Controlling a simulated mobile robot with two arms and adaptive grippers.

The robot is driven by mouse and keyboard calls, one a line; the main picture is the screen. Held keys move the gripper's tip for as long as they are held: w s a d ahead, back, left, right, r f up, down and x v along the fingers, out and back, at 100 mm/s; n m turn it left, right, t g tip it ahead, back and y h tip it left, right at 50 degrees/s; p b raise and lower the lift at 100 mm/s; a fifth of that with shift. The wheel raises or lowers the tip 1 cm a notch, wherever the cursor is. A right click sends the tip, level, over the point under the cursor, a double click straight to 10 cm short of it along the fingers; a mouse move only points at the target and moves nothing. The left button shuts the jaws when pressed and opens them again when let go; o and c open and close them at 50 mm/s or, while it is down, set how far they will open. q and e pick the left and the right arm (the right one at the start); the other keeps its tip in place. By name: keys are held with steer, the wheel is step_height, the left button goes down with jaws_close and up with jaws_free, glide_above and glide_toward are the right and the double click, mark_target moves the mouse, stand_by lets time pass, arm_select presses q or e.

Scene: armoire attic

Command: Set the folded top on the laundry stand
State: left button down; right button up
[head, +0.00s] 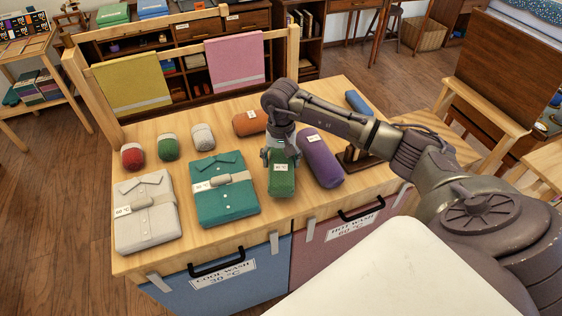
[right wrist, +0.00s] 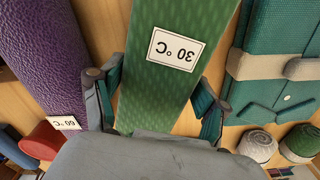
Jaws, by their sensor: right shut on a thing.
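My right gripper (head: 281,156) is shut on a green patterned folded cloth piece (head: 282,182) with a white 30 °C tag. In the right wrist view the green piece (right wrist: 160,85) lies between the two fingers (right wrist: 155,105). It is over the wooden laundry stand (head: 243,235); I cannot tell whether it touches the top. A teal folded shirt (head: 230,203) lies to its left, and a light grey folded shirt (head: 150,222) farther left. A purple roll (head: 320,160) lies close on its right. My left gripper is not in view.
An orange roll (head: 250,122) and small red (head: 132,158), green (head: 168,148) and grey (head: 203,137) rolls lie behind. Yellow (head: 130,85) and pink (head: 235,62) towels hang on the back rail. Blue (head: 215,290) and pink-red (head: 335,240) bins are below.

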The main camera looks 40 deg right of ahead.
mark_target(281, 157)
steer(key=shift+f, duration=0.9)
steer(key=o, duration=0.8)
steer(key=shift+f, duration=0.15)
steer(key=o, duration=0.4)
steer(key=shift+o, duration=0.2)
steer(key=shift+r, duration=0.35)
step_height(281, 157, up, 12)
steer(key=shift+f+b, duration=0.1)
steer(key=shift+b, duration=1.05)
